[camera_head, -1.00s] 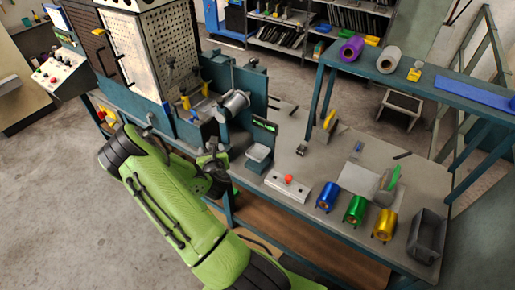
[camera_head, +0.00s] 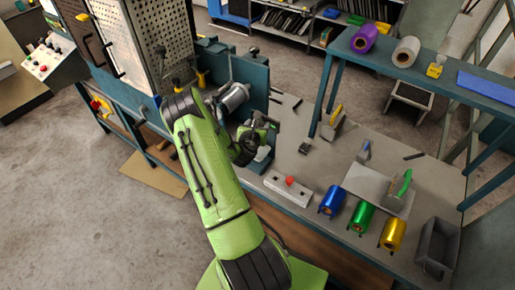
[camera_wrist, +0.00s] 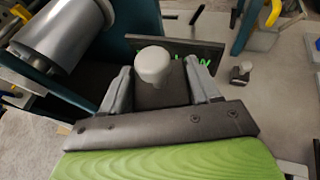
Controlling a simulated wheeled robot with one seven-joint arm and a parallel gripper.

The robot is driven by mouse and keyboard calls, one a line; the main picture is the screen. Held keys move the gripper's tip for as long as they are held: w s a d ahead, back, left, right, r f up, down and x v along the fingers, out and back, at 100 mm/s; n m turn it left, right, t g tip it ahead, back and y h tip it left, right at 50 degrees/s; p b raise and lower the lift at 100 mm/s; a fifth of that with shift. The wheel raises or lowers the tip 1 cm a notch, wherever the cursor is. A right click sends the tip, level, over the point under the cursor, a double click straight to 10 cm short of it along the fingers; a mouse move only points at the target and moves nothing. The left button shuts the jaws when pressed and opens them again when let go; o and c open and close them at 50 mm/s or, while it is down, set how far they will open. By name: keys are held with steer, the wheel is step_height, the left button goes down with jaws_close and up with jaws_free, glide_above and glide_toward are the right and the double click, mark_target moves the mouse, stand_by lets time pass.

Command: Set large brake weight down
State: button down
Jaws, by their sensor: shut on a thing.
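The large brake weight (camera_wrist: 153,66) shows in the wrist view as a pale grey rounded knob above a dark body, between my two grey fingers. My gripper (camera_wrist: 158,78) is shut on it. In the head view my gripper (camera_head: 262,127) is over the small scale's place at the left end of the bench, beside the blue-green machine frame. The arm hides most of the scale and the weight there. I cannot tell whether the weight's underside touches anything.
A smaller weight (camera_head: 305,148) stands on the bench (camera_head: 290,125) to the right. A silver roll (camera_head: 234,97) sits on the machine close to my gripper. A control box with a red button (camera_head: 288,184) and blue, green and gold rolls line the front edge.

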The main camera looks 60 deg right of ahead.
step_height(320, 180, down, 10)
steer(key=shift+d+r+b, duration=0.1)
steer(key=shift+b, duration=1.1)
